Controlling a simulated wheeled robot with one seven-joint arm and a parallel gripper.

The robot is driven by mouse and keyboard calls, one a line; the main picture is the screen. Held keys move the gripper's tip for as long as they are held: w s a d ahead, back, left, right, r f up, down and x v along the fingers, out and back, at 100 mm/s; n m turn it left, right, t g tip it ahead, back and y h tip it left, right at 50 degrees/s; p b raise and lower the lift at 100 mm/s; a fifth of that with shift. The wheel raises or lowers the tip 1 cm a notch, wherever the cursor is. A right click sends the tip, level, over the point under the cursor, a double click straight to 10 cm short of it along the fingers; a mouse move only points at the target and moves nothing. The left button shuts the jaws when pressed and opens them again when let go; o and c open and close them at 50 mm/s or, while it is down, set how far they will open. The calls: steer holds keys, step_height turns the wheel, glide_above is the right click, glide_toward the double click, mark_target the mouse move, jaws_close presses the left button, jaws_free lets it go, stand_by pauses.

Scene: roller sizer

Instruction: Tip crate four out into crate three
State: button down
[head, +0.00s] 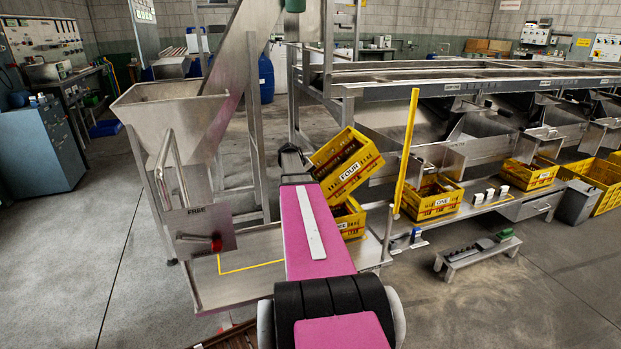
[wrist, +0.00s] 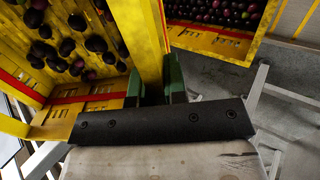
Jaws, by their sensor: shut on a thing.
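Crate four (head: 366,177) is yellow, labelled FOUR, and hangs steeply tilted above crate three (head: 352,226), with its open side turned to the upper left. Crate three is yellow and partly hidden behind my pink arm; only part of its label shows. My gripper (head: 293,160) is at the left side of crate four. In the wrist view my gripper (wrist: 160,88) has its green fingers shut on the yellow wall of crate four (wrist: 150,40). Dark round fruit is scattered inside crate four. Another yellow crate (wrist: 248,50) full of dark fruit lies beyond, likely crate three.
Crate one (head: 433,210) and another yellow crate (head: 530,182) stand to the right along the machine. A yellow post (head: 408,140) rises just right of crate four. A steel hopper (head: 165,115) stands on the left. The floor at front right is clear around a low bench (head: 478,256).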

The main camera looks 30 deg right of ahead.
steer(key=shift+s+d+f+g+h, duration=0.1)
steer(key=shift+d+f+h, duration=0.45)
steer(key=shift+f, duration=0.3)
steer(key=shift+s+d+f+g+h, duration=0.1)
steer(key=shift+d+f+h, duration=0.45)
steer(key=shift+f, duration=0.35)
steer(key=shift+s+d+f+g+h, duration=0.1)
steer(key=shift+d+f+h, duration=0.3)
steer(key=shift+f+h, duration=0.35)
steer(key=shift+s+d+f+g+h, duration=0.1)
steer(key=shift+d+f+h, duration=0.4)
steer(key=shift+f, duration=0.35)
steer(key=shift+s+d+f+g+h, duration=0.1)
steer(key=shift+d+f+h, duration=0.4)
steer(key=shift+f, duration=0.3)
steer(key=shift+s+d+f+g+h, duration=0.1)
steer(key=shift+d+f+h, duration=0.4)
steer(key=shift+f, duration=0.35)
steer(key=shift+d, duration=0.1)
